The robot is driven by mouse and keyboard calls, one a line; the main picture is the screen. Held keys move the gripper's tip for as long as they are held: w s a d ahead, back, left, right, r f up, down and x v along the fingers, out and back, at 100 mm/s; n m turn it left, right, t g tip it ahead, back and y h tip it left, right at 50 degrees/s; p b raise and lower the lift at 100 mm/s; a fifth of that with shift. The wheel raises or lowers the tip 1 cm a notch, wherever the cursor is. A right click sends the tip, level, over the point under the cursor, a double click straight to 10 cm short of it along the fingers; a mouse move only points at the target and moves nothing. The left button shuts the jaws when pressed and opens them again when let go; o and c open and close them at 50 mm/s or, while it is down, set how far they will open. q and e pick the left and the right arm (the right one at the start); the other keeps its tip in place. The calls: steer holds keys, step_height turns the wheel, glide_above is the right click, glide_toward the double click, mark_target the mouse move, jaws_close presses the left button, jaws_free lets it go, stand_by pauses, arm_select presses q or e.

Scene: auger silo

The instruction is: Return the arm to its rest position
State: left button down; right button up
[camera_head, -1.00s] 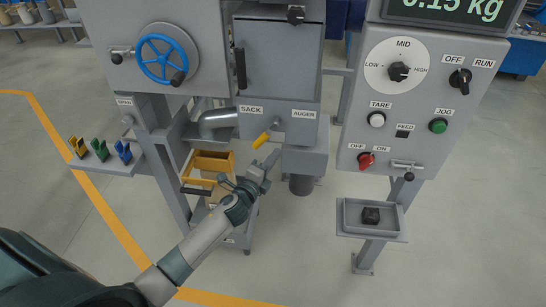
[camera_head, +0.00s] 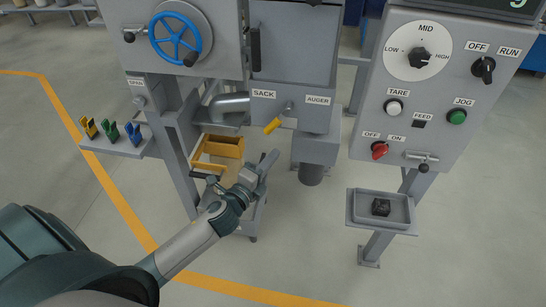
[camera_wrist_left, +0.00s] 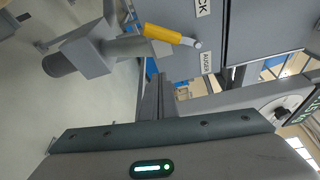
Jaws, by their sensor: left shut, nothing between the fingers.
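My left arm comes in from the lower left in the head view. Its gripper (camera_head: 268,162) is shut and empty, in the air in front of the machine, below the yellow lever. The yellow lever (camera_head: 272,126) sits under the SACK and AUGER labels, apart from the fingers. In the left wrist view the shut fingers (camera_wrist_left: 158,95) show above the gripper body, and the yellow lever (camera_wrist_left: 162,34) shows beyond them. My right gripper is in neither view.
A yellow frame (camera_head: 218,150) stands behind my left forearm, under the grey spout (camera_head: 228,105). The control panel (camera_head: 435,90) and a tray (camera_head: 362,222) holding a black block (camera_head: 381,207) are at right. Coloured clips (camera_head: 110,132) stand on a shelf at left. Open floor lies in front.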

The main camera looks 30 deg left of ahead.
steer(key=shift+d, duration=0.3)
